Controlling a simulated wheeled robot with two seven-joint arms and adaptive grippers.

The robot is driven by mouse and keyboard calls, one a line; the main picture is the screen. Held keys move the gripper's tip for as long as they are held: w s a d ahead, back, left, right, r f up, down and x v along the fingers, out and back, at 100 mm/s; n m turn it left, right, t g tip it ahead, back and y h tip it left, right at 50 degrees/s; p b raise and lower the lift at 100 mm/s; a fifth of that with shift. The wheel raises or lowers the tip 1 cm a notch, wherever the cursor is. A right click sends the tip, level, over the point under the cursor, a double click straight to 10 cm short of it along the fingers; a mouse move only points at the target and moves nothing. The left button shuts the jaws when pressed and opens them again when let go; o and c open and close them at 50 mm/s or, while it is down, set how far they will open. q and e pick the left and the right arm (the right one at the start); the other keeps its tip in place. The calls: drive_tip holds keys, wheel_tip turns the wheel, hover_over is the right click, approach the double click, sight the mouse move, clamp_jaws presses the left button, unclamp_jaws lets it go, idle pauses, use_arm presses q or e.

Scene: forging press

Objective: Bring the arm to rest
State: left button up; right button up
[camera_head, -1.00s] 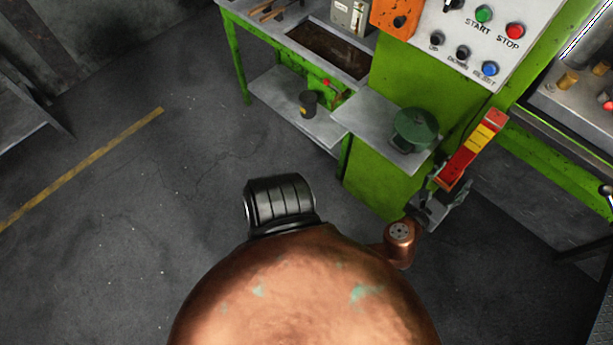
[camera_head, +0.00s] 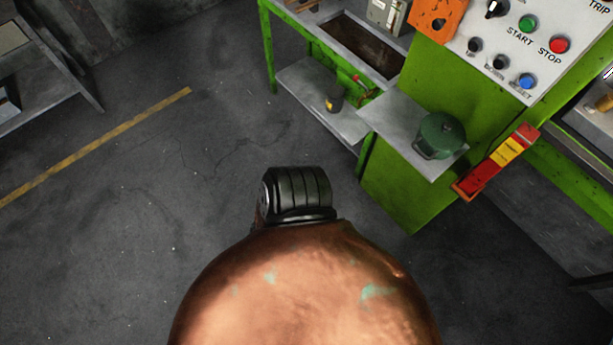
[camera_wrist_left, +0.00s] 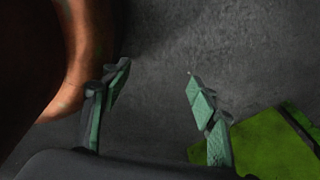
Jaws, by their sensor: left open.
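My left gripper (camera_wrist_left: 158,80) shows in the left wrist view, with its two green-padded fingers spread apart. Nothing is between the fingers; grey floor shows behind them. A copper-coloured part of my own body is at the left of that view. A bright green surface (camera_wrist_left: 265,152) lies at the lower right, beyond the right finger. Neither gripper shows in the head view, where my copper body fills the bottom centre.
A green press frame (camera_head: 440,90) carries a button panel (camera_head: 510,50). A grey shelf (camera_head: 395,125) holds a green lidded pot (camera_head: 440,135), beside a red and yellow holder (camera_head: 497,163). A green-legged bench (camera_head: 268,50) stands behind. The floor at left, with its yellow line (camera_head: 100,143), is clear.

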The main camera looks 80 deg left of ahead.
use_arm(q)
drive_tip(key=s+a+f+n+g, duration=0.1)
drive_tip(key=s+n, duration=0.2)
drive_tip(key=s, duration=0.4)
drive_tip(key=shift+w+f, duration=0.1)
drive_tip(key=shift+w, duration=0.05)
drive_tip(key=shift+c, duration=0.3)
idle(0.8)
